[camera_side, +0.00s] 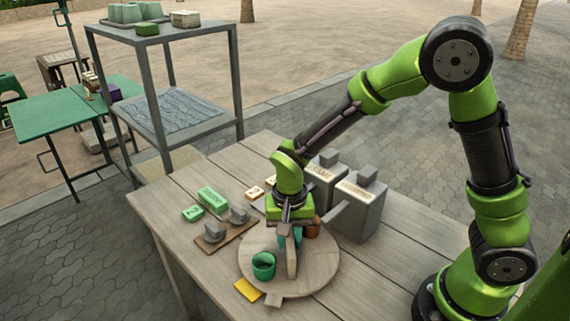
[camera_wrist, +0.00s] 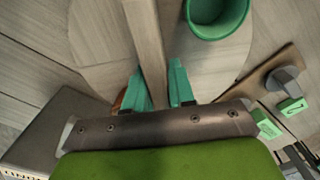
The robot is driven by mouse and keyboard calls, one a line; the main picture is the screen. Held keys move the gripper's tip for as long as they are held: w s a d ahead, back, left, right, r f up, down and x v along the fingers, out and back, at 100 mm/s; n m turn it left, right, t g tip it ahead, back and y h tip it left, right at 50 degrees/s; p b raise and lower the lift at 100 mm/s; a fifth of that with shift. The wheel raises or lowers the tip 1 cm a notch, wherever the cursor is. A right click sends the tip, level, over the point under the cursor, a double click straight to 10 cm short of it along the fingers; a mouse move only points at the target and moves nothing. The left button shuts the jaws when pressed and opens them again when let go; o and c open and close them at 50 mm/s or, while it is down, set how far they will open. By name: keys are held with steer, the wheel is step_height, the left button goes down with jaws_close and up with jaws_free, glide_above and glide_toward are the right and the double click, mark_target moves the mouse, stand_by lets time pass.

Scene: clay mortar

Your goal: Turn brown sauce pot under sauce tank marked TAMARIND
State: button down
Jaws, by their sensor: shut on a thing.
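A round wooden turntable (camera_side: 305,262) sits on the table with an upright wooden bar (camera_side: 292,260) on it. My gripper (camera_side: 287,234) is shut on this bar; in the wrist view the teal fingers (camera_wrist: 160,88) lie on either side of the bar (camera_wrist: 147,45). The brown sauce pot (camera_side: 313,228) stands on the turntable's far right side, partly hidden behind my gripper. A green pot (camera_side: 263,266) stands at the near left. Two grey sauce tanks (camera_side: 356,210) (camera_side: 322,168) stand behind right, one with a spout (camera_side: 336,216) toward the turntable. Their labels are too small to read surely.
A wooden board (camera_side: 226,236) with grey-handled stamps lies left of the turntable. Green blocks (camera_side: 212,198) and small label tiles (camera_side: 255,191) lie behind it. A yellow piece (camera_side: 248,290) lies at the turntable's near edge. The table's right front is clear.

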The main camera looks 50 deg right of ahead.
steer(key=shift+r+m, duration=0.1)
steer(key=shift+m, duration=4)
steer(key=c, duration=1)
jaws_free()
steer(key=shift+c, duration=0.2)
steer(key=shift+r, duration=0.1)
step_height(320, 180, up, 17)
steer(key=shift+f, duration=0.2)
